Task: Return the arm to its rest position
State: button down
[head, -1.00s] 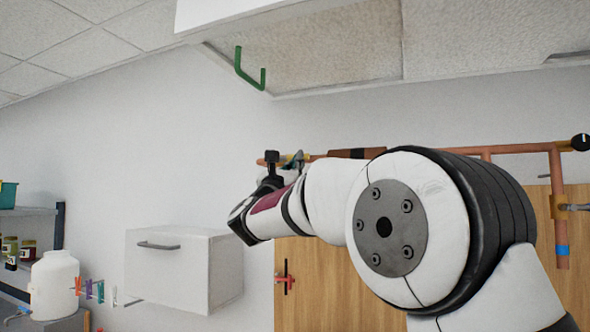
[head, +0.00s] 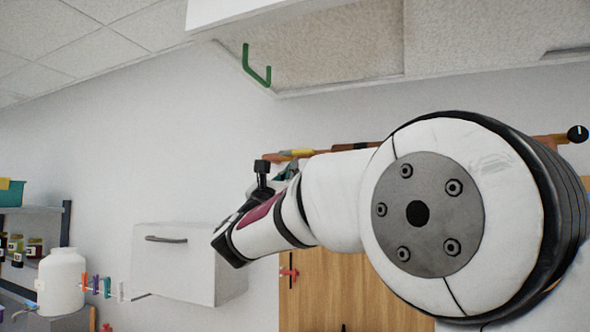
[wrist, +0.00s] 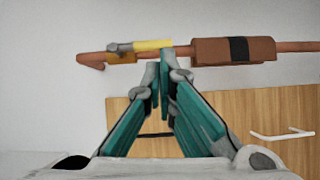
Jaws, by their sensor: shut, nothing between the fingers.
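My arm reaches across the head view from the lower right toward the middle, and its far end points away from the camera. My gripper (wrist: 160,72) shows in the wrist view with teal fingers and grey tips. The fingertips are together with nothing held between them. In the head view only a small teal part of the gripper (head: 290,170) shows behind my arm. In the wrist view the fingertips appear just below a copper pipe (wrist: 292,46) with a yellow-handled valve (wrist: 152,44); I cannot tell whether they touch it.
A wooden panel (head: 330,290) stands behind my arm. A white wall cabinet (head: 178,270) hangs at left. An open ceiling hatch with a green handle (head: 256,66) is above.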

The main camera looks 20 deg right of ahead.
jog(key=v, duration=0.6)
jog(key=s+d+f+m+g, duration=0.4)
jog(key=d, duration=0.3)
jog(key=s+d+f+m+g, duration=0.4)
jog(key=s+d, duration=0.1)
jog(key=d, duration=0.2)
jog(key=s+d+f+m+g+y, duration=0.4)
jog(key=s+f+m, duration=0.2)
jog(key=s+f, duration=0.4)
jog(key=s+a+f+m+g+y, duration=0.1)
jog(key=s+a+f+m+y, duration=0.4)
jog(key=s+f, duration=0.3)
jog(key=s+a+f+m+g+y, duration=0.1)
jog(key=s+a+f+m+y, duration=0.5)
jog(key=s+a+f+m, duration=0.1)
notch_tip(320, 180, down, 2)
jog(key=shift+s+a+f+m+y+b, duration=0.2)
jog(key=shift+s+a+m+y+b, duration=0.1)
jog(key=shift+s+m+b, duration=0.4)
